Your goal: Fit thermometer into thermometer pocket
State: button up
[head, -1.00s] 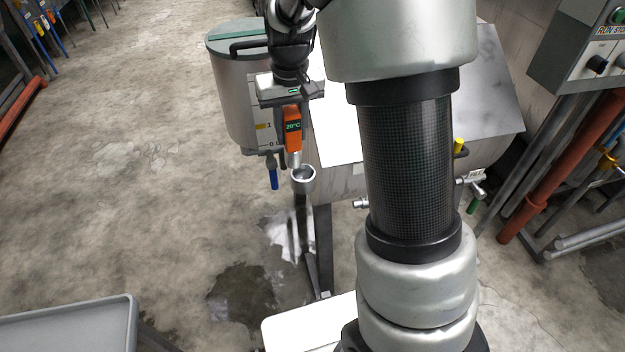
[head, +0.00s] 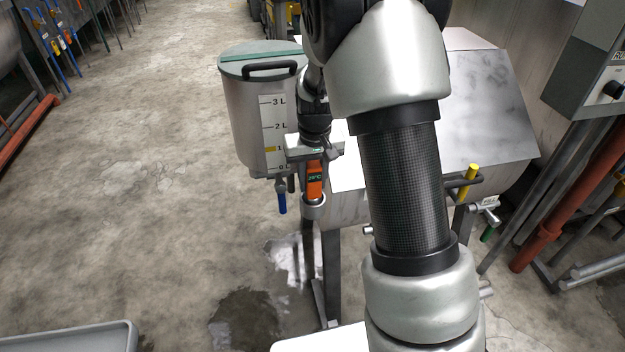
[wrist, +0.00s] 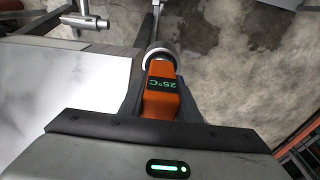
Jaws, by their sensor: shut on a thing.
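The thermometer (head: 315,186) has an orange body with a small green display, which reads 25°C in the wrist view (wrist: 161,102). My gripper (head: 315,165) is shut on its orange body and holds it roughly upright. The thermometer pocket (head: 313,210) is a round metal cup at the front left of the steel vat. In the wrist view, the pocket's rim (wrist: 151,51) shows at the orange body's far end. The body's lower end is at the pocket mouth. The metal probe is not visible; whether the body touches the rim I cannot tell.
A cylindrical tank (head: 245,125) with a green lid, level scale and blue-handled valve (head: 282,196) stands close left of my gripper. The steel vat (head: 485,95) is to the right, with a yellow-tipped handle (head: 468,178). Floor on the left is open.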

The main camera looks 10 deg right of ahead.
aim_at(313, 164)
jog(key=shift+f, duration=0.1)
jog(key=shift+f, duration=0.15)
jog(key=o, duration=1.2)
jog(key=shift+c, duration=0.2)
jog(key=r, duration=0.3)
jog(key=r+p, duration=0.1)
jog(key=r, duration=0.3)
jog(key=s+r, duration=0.1)
jog(key=r, duration=0.3)
jog(key=shift+s+r+p, duration=0.1)
jog(key=shift+r+p, duration=0.1)
jog(key=shift+p, duration=0.1)
jog(key=shift+s+r, duration=0.2)
jog(key=shift+r, duration=0.45)
jog(key=s+r+t, duration=0.2)
jog(key=s+r, duration=0.7)
jog(key=s+r+t, duration=0.2)
jog(key=s, duration=1.2)
jog(key=shift+s+r, duration=0.4)
